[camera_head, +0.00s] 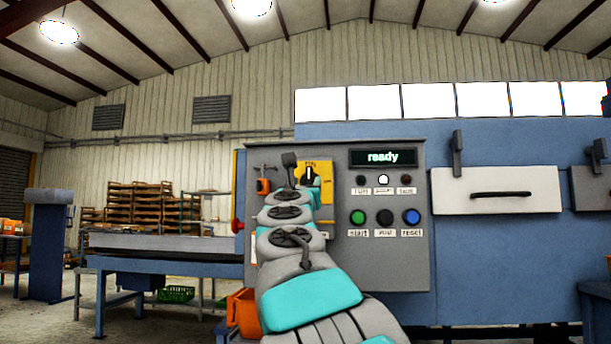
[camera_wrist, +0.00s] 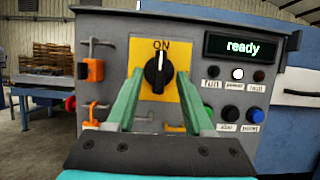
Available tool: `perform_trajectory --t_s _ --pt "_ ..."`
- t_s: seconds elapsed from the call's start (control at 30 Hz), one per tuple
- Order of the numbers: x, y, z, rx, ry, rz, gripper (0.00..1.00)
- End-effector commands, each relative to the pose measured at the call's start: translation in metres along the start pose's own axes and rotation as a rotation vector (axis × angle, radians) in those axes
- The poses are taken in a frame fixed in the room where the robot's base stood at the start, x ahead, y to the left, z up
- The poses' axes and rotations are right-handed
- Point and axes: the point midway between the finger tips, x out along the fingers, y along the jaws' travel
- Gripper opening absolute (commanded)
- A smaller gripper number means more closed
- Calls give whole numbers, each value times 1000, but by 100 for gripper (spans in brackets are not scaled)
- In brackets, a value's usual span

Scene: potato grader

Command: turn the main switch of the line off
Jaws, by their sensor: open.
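The main switch (camera_wrist: 158,72) is a black rotary knob on a yellow plate (camera_wrist: 178,103) on the grey control panel (camera_wrist: 110,33). Its white mark points up to the word ON. In the head view the knob (camera_head: 309,175) shows just above the end of my arm, which hides the lower part of the plate. My gripper (camera_wrist: 160,83) is open, its two green fingers on either side of the knob in the wrist picture. I cannot tell whether they touch it or how far they are from it.
A display (camera_head: 390,157) reads "ready". Below it are small lamps, the middle one lit white, and green (camera_head: 358,217), black and blue (camera_head: 411,216) buttons. Orange padlocks (camera_wrist: 92,70) hang left of the switch. A red knob (camera_head: 237,225) sticks out at the panel's left edge.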

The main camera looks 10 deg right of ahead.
Motion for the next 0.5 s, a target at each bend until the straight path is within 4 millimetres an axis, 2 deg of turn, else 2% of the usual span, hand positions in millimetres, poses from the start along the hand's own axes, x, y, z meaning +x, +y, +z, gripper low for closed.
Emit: perform_trajectory --t_s 0.2,0.5 --pt "27 1 2 5 1 2 52" --pt "46 1 2 4 -1 1 52"
